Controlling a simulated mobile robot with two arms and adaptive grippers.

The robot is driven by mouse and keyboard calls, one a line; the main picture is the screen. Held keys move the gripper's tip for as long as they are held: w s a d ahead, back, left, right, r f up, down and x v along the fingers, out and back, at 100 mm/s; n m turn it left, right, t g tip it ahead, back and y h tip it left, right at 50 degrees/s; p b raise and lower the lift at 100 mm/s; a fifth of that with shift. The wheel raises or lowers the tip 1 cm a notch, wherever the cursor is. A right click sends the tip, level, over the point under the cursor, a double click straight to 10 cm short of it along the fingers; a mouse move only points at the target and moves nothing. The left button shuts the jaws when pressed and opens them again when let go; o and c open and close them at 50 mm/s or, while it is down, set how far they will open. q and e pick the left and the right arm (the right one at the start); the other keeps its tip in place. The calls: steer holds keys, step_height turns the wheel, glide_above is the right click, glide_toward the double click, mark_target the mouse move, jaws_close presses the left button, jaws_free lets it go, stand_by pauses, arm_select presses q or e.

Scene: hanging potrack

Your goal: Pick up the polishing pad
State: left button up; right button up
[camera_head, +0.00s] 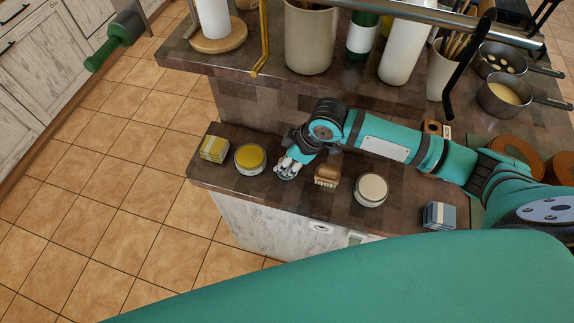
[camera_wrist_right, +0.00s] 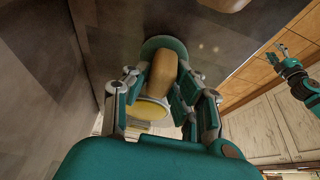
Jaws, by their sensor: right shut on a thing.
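The polishing pad, a round teal disc with a tan wooden handle, shows in the wrist view (camera_wrist_right: 160,75). My right gripper (camera_wrist_right: 158,88) is shut on its handle, with fingers on both sides. In the head view my right gripper (camera_head: 288,166) is low over the counter ledge, between a yellow tin and a brush, and mostly hides the pad. I cannot tell whether the pad touches the ledge. My left gripper (camera_wrist_right: 280,50) shows small at the right of the wrist view, away from the pad, with its fingers apart.
On the ledge (camera_head: 225,180) stand yellow sponges (camera_head: 214,148), a yellow tin (camera_head: 250,158), a wooden brush (camera_head: 327,176), a pale-lidded tin (camera_head: 371,190) and a blue-grey block (camera_head: 439,215). Crocks and pans (camera_head: 504,95) stand on the higher counter. A green-handled tool (camera_head: 115,45) is at upper left.

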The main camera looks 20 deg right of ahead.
jaws_close()
steer(key=shift+r, duration=0.25)
step_height(320, 180, up, 10)
steer(key=shift+f+b, duration=0.2)
steer(key=shift+b, duration=0.8)
